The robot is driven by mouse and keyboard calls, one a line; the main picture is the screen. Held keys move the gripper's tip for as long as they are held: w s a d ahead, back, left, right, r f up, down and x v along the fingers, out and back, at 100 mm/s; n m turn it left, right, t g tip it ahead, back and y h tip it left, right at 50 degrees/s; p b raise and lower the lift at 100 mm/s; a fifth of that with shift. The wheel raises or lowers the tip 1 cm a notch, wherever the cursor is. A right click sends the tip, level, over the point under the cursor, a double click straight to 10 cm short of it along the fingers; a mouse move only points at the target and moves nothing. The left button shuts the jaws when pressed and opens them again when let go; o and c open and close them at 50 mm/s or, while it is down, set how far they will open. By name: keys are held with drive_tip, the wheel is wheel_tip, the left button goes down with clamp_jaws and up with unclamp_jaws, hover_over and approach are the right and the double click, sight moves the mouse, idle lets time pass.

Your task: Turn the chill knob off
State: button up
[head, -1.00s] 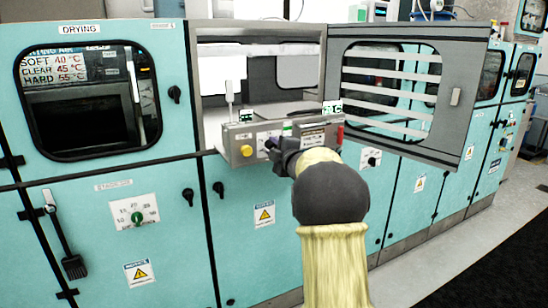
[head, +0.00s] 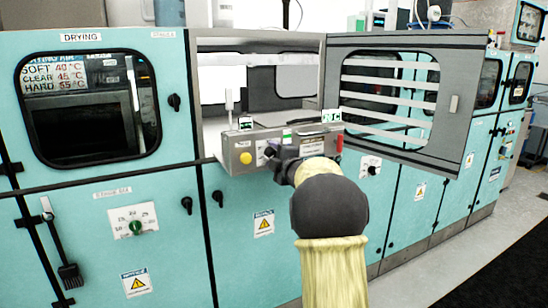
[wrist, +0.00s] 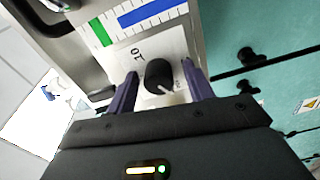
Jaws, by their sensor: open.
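A black knob (wrist: 158,76) with a pale pointer line sits on a white scale plate on a grey control panel (head: 232,160). I take it as the chill knob; its label is not readable, though a "10" shows beside it. My gripper (wrist: 158,70) is open, with one purple finger on each side of the knob. Small gaps seem to show between fingers and knob; I cannot tell if either touches. In the head view, my gripper (head: 270,154) is at the panel's front, and my wrist hides part of the panel.
A slatted door (head: 400,90) stands open to the right. Teal cabinets (head: 165,235) with other knobs and handles fill the front.

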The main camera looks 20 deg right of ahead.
drive_tip(key=s+b, duration=0.1)
drive_tip(key=s, duration=1.6)
drive_tip(key=shift+s+d+b, duration=0.2)
drive_tip(key=shift+d+b, duration=0.1)
drive_tip(key=shift+b, duration=0.1)
